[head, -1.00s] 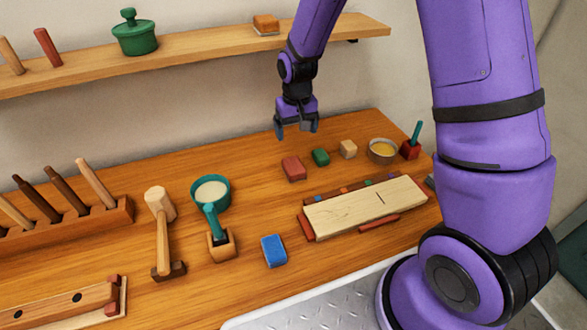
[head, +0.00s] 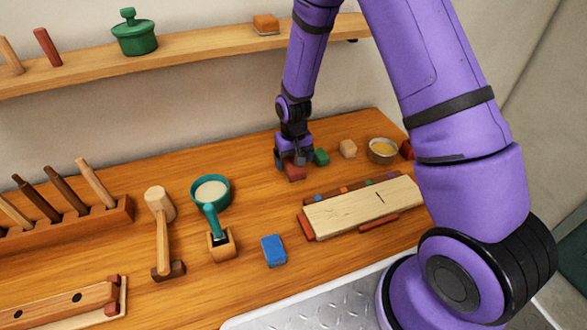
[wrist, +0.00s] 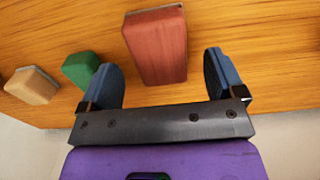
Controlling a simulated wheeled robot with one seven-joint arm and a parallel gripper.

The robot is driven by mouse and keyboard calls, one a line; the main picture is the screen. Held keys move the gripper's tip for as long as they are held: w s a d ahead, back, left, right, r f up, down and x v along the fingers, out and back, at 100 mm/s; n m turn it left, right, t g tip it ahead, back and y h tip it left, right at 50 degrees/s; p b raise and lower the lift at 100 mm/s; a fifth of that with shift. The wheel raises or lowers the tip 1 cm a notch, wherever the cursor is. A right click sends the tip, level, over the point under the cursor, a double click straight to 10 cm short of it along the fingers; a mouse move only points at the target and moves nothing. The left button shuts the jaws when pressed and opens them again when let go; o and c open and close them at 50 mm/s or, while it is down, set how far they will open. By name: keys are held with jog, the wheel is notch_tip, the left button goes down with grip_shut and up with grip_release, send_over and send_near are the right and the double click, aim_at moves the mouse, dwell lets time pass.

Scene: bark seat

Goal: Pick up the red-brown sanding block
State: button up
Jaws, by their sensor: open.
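The red-brown sanding block (head: 294,172) lies on the wooden bench, toward its back edge. In the wrist view the block (wrist: 156,48) shows large, with its near end reaching between the two blue-grey fingertips. My gripper (head: 292,165) is down at the block in the head view and covers part of its far side. My gripper also shows in the wrist view (wrist: 163,75), with its fingers apart and a gap on each side of the block. The gap is wider on the right. I cannot tell whether the fingertips are down at block height.
A green block (head: 321,157) sits close to the right of my gripper, and a tan block (head: 348,149) beyond it. A pale board (head: 362,206) lies in front, and a blue block (head: 274,251) nearer. The shelf (head: 200,47) runs above.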

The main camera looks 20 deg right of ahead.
jog(key=shift+f, duration=1.35)
jog(key=c, duration=1.1)
jog(key=shift+r, duration=0.1)
jog(key=shift+r, duration=0.45)
notch_tip(320, 180, up, 2)
jog(key=shift+r, duration=0.1)
jog(key=shift+s+r, duration=0.2)
jog(key=shift+s, duration=0.55)
jog(key=s, duration=0.5)
jog(key=s+r, duration=0.1)
jog(key=s, duration=0.8)
jog(key=shift+s+r, duration=0.15)
jog(key=shift+s, duration=0.15)
